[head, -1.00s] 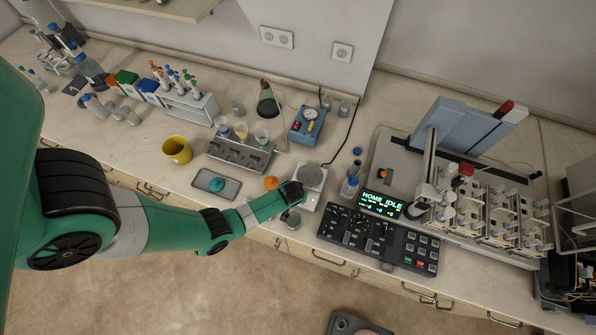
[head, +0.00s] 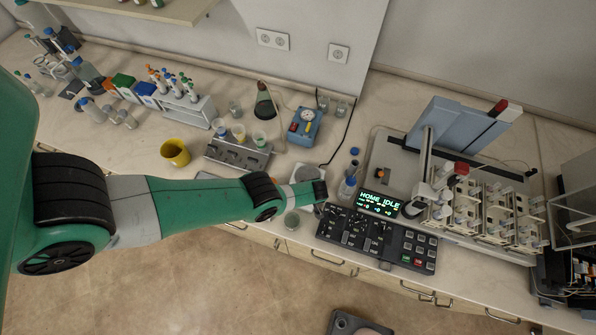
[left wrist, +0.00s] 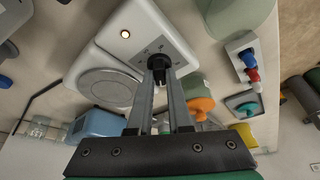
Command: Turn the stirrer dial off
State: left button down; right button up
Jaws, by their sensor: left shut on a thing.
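The white stirrer (left wrist: 135,20) fills the upper left of the left wrist view, with its round grey plate (left wrist: 108,87) and a small lit amber lamp (left wrist: 125,33). Its black dial (left wrist: 158,61) sits on the marked front panel. In the left wrist view my left gripper (left wrist: 160,78) is shut on the dial, one finger on each side. In the head view, the left arm reaches from the left, and its wrist covers much of the stirrer (head: 303,172) and hides the dial and fingertips. My right gripper is in neither view.
A black control panel (head: 377,238) with a lit display lies close right of my left wrist. A small glass jar (head: 291,220) stands at the bench's front edge. A blue device (head: 305,127), a vial rack (head: 238,153) and a yellow cup (head: 175,153) stand behind the arm.

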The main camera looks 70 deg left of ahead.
pick_arm(q)
jog(key=shift+w+n+g+b, duration=0.1)
jog(key=shift+n+g+b, duration=0.2)
jog(key=shift+n+b, duration=0.55)
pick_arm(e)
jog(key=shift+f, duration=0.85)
pick_arm(q)
jog(key=shift+n, duration=0.25)
jog(key=c, duration=0.8)
grip_release()
jog(key=shift+c, duration=0.2)
